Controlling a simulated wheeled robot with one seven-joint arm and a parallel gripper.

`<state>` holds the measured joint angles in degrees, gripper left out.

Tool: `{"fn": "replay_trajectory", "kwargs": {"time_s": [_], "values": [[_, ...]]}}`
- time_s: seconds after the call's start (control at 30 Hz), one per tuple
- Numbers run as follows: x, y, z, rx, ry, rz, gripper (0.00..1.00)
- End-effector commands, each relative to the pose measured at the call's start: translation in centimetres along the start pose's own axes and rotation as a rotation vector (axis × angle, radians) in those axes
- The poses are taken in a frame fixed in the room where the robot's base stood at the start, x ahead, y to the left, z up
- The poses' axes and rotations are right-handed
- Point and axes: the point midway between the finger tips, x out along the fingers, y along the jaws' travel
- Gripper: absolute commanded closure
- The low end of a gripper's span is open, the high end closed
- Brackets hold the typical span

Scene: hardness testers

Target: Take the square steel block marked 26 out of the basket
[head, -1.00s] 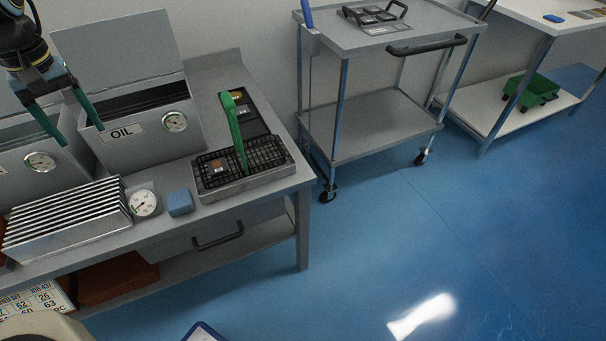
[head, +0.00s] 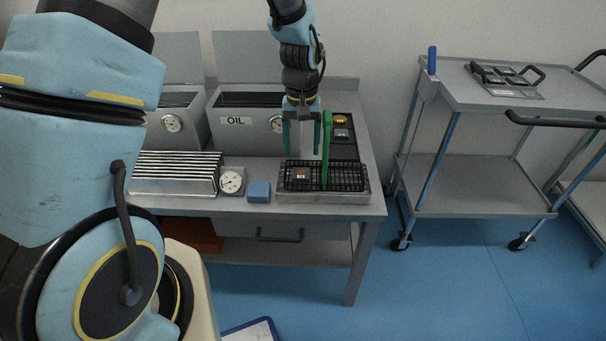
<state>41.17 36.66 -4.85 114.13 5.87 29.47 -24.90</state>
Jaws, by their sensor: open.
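A black wire basket (head: 343,178) with a tall green handle (head: 327,150) sits in a shallow grey metal tray (head: 318,198) near the table's right end. A small square block (head: 302,174), steel and brownish, lies in the basket's left part; its marking is too small to read. My gripper (head: 302,152) points down, open and empty, above the block and left of the handle. Its two green fingers are apart, with the fingertips above the basket.
A tank marked OIL (head: 240,125) stands behind the gripper. A dark tray (head: 342,130) with small pieces lies behind the basket. A blue block (head: 259,192), a dial gauge (head: 231,181) and a finned metal rack (head: 176,174) are to the left. A grey cart (head: 480,150) stands at the right.

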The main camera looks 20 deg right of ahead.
Motion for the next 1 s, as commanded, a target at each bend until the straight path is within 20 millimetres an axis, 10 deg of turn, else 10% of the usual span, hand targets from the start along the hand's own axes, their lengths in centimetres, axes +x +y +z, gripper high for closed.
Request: {"fn": "replay_trajectory", "kwargs": {"time_s": [0.63,1.0], "values": [[7.3,0.0,0.1,0.0,-0.002,0.0,0.28],[7.8,0.0,0.0,-0.001,0.001,0.001,0.34]]}}
